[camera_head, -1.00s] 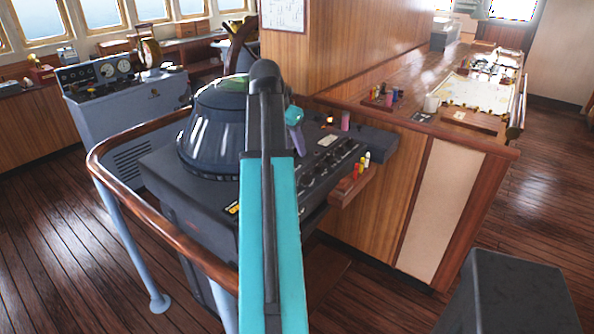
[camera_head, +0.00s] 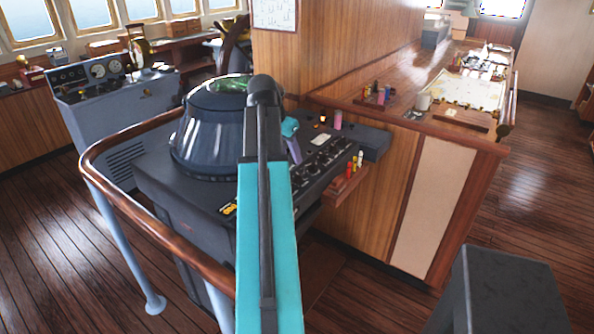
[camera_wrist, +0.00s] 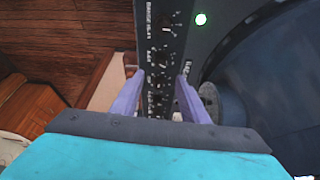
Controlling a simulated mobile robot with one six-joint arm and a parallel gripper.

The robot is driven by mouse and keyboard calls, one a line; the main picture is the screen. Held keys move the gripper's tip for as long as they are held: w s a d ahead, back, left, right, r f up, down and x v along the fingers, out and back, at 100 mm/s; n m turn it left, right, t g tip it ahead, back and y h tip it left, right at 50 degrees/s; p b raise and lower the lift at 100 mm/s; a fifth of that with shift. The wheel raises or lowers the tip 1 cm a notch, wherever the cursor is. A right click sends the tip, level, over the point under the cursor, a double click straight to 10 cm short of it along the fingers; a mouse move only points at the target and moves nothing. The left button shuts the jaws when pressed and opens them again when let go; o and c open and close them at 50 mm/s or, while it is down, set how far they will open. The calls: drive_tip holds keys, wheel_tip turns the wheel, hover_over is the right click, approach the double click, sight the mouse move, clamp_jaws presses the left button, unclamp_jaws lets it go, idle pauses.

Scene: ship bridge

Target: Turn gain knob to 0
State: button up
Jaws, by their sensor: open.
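The dark radar console (camera_head: 150,190) has a row of small black knobs (camera_head: 322,160) along its panel. In the wrist view the row runs down the middle, with one knob (camera_wrist: 166,20) at the top and others (camera_wrist: 161,57) below it. The labels are sideways and too small to read surely, so I cannot tell which is the gain knob. My gripper (camera_wrist: 157,85) is open, its purple fingers on either side of the knob row, with nothing held. It also shows in the head view (camera_head: 294,150), partly hidden behind my arm, over the panel's left part.
A wooden handrail (camera_head: 120,150) curves around the console. A small shelf with coloured markers (camera_head: 345,180) juts from its right side. A wooden counter (camera_head: 440,100) stands behind to the right. A dark box (camera_head: 505,290) stands front right; floor lies open around it.

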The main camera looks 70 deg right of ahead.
sight(298, 175)
drive_tip(key=shift+p+x, duration=1.15)
drive_tip(key=shift+x, duration=3.85)
drive_tip(key=shift+s, duration=0.1)
clamp_jaws()
